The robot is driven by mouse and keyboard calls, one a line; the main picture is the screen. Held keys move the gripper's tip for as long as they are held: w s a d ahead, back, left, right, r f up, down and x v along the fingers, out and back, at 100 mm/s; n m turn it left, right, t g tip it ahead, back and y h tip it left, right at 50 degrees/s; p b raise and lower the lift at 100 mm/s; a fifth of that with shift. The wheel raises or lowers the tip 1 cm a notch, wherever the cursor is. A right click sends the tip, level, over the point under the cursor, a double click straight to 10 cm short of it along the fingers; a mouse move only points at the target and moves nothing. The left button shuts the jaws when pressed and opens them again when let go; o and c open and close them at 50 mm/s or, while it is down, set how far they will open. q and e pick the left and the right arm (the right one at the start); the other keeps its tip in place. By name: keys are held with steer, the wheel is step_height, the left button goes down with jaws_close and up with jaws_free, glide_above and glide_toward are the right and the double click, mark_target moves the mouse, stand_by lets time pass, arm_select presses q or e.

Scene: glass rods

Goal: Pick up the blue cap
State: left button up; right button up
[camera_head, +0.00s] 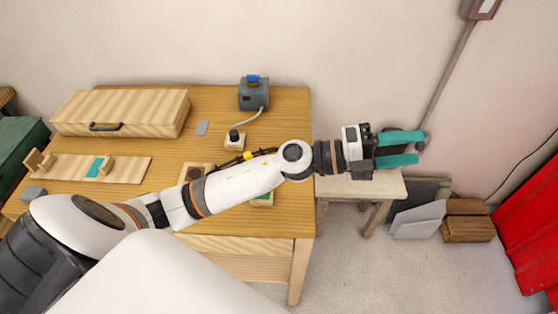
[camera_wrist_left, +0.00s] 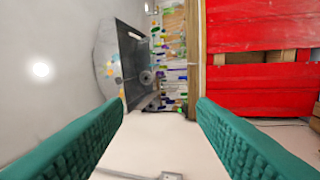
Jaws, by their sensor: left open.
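A small blue piece (camera_head: 253,78), which looks like the blue cap, sits on top of a grey box-shaped device (camera_head: 253,95) at the back right of the wooden table. My left gripper (camera_head: 416,149) is open and empty, with teal fingers pointing right. It is beyond the table's right edge, over the small side bench, well to the right of the blue piece. In the left wrist view the open fingers (camera_wrist_left: 160,106) have nothing between them. The blue piece cannot be made out there. My right gripper is not in view.
My left arm crosses the table's front right. A pale bench (camera_head: 340,188) stands right of it. Red furniture (camera_head: 530,230) is far right.

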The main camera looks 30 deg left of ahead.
arm_select(q)
steer(key=w+a+f+m+g+y, duration=0.1)
steer(key=a+f+m+g+y, duration=0.5)
steer(key=f+m+g+y, duration=0.3)
steer(key=w+a+f+n+g+y, duration=0.15)
steer(key=a+y, duration=0.75)
steer(key=a, duration=1.3)
steer(key=f, duration=0.2)
steer(key=f+p, duration=0.1)
steer(key=f, duration=0.1)
steer(key=a+f+p, duration=0.1)
steer(key=f, duration=0.1)
steer(key=shift+w+f, duration=0.15)
steer(key=shift+f, duration=0.05)
steer(key=f, duration=0.1)
steer(key=f+p, duration=0.1)
steer(key=f, duration=0.1)
steer(key=f+p, duration=0.1)
steer(key=shift+w+d+f, duration=0.1)
steer(key=shift+d+f, duration=0.25)
steer(key=shift+f, duration=0.6)
steer(key=c, duration=1.1)
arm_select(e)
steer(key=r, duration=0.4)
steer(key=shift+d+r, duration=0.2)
